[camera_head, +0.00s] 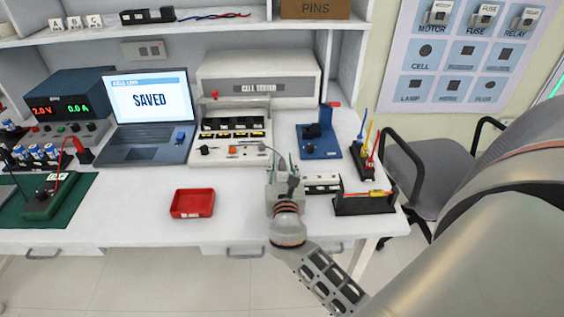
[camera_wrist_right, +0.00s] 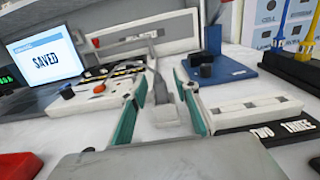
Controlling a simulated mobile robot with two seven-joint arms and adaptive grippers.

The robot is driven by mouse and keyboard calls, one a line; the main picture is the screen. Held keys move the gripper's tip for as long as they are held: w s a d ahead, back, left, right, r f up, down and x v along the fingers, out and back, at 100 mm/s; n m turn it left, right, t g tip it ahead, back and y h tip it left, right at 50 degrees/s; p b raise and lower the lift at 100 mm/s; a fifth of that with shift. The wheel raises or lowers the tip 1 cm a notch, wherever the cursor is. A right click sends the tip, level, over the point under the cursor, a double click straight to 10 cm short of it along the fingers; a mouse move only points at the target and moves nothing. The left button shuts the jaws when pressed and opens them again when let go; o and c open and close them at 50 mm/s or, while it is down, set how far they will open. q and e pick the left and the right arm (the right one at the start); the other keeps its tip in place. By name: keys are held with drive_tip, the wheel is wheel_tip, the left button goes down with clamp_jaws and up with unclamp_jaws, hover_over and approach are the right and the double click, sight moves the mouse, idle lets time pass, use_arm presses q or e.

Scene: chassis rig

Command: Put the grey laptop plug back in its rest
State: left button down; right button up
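My right gripper (camera_head: 284,170) is over the white bench, in front of the cell tester. It also shows in the right wrist view (camera_wrist_right: 160,95), with its two teal-padded fingers apart. A grey plug-like piece (camera_wrist_right: 165,113) lies between the fingers, with gaps visible on both sides. A grey strip or cable (camera_wrist_right: 153,72) runs up from it toward the tester. The gripper mostly hides this piece in the head view. A white slotted block (camera_head: 322,183) stands just right of the gripper; I cannot tell whether it is the plug's rest. My left gripper is not in view.
The laptop (camera_head: 148,108) reads SAVED, left of the cell tester (camera_head: 232,140). A red tray (camera_head: 192,204) lies front left of the gripper. A blue stand (camera_head: 318,148) is behind right. A black holder (camera_head: 364,205) sits near the right edge. Bench is clear around the tray.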

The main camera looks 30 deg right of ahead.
drive_tip(key=v, duration=1.2)
drive_tip(key=shift+d, duration=0.1)
